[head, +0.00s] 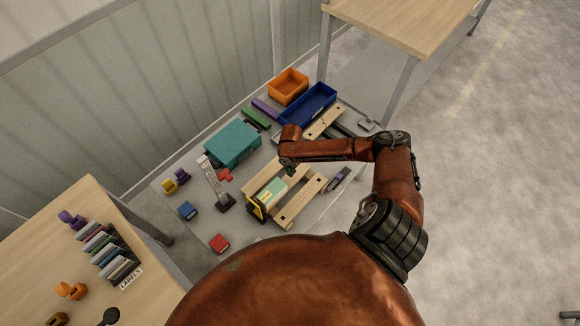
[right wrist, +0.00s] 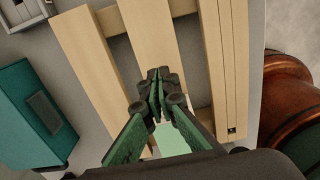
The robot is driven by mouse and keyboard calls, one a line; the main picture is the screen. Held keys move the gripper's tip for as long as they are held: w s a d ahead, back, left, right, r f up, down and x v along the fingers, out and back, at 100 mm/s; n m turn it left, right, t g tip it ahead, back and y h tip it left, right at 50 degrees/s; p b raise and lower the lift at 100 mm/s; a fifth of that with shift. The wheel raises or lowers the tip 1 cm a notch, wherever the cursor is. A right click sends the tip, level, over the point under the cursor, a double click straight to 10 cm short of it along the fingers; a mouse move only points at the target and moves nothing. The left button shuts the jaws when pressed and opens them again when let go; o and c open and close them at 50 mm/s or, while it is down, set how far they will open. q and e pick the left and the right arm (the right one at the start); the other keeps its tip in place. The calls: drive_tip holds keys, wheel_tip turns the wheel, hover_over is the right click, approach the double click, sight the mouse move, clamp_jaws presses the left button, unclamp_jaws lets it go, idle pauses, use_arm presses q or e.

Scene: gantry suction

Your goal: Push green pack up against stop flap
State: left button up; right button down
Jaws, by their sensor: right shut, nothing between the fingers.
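The green pack (head: 273,190) is a pale green block with a yellow patch, lying on a wooden pallet (head: 296,208) in the head view. The stop flap (head: 256,209), yellow and black, stands at the pallet's near-left end, close to the pack; whether they touch I cannot tell. My right gripper (head: 287,166) hangs from the forearm above the pallet, beyond the pack, and is mostly hidden by the wrist. In the right wrist view its fingers (right wrist: 160,84) are shut and empty over the slats, with part of the pale green pack (right wrist: 174,138) showing behind them. My left gripper is not in view.
A teal box (head: 232,142) stands left of the pallet, with a grey post (head: 214,184) on a dark base nearby. Blue (head: 307,104) and orange (head: 288,86) bins are at the back. A dark purple item (head: 339,179) lies right of the pallet.

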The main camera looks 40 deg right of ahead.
sight(279, 183)
drive_tip(key=shift+s+a+f, duration=0.1)
drive_tip(key=shift+a+f, duration=0.15)
drive_tip(key=shift+a, duration=0.75)
drive_tip(key=shift+s+a+f, duration=0.1)
drive_tip(key=shift+a+f, duration=0.15)
drive_tip(key=shift+a, duration=0.75)
drive_tip(key=a+p, duration=0.2)
drive_tip(key=shift+s+a+r, duration=0.1)
drive_tip(key=shift+a+r, duration=0.05)
drive_tip(key=shift+a, duration=0.5)
drive_tip(key=shift+f, duration=0.2)
